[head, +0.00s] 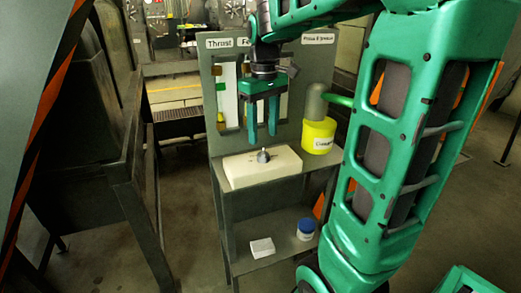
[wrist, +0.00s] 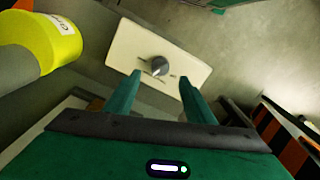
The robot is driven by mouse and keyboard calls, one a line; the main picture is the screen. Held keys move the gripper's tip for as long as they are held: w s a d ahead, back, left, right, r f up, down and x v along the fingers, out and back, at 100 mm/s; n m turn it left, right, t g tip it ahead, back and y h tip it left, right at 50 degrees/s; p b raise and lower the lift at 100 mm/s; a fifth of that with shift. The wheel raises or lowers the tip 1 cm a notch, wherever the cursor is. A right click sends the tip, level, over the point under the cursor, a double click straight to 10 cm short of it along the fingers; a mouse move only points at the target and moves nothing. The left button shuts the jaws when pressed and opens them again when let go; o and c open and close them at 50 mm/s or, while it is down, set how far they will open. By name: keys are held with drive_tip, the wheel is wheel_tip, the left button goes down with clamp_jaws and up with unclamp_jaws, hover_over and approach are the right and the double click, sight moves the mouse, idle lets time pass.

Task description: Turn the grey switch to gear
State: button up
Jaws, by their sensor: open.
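The grey switch (head: 263,156) is a small knob on top of a cream box (head: 245,175) that rests on the stand's shelf. In the wrist view the knob (wrist: 160,66) sits near the middle of the box's face (wrist: 125,45), with small dark marks beside it that are too small to read. My gripper (head: 262,138) is open, its two green fingers pointing down just above and apart from the knob. In the wrist view the gripper's fingertips (wrist: 160,76) stand on either side of the knob in the picture, with nothing between them but the view of it.
A yellow container with a grey top (head: 319,135) stands right of the box, close to my arm. Labelled panels (head: 228,42) rise behind. A white block (head: 262,247) and a blue-lidded jar (head: 306,228) are on the lower shelf. A dark metal frame (head: 130,170) stands at left.

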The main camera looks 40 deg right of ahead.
sight(263, 151)
wheel_tip(263, 151, down, 7)
drive_tip(key=shift+r, duration=0.2)
drive_tip(key=c, duration=1.1)
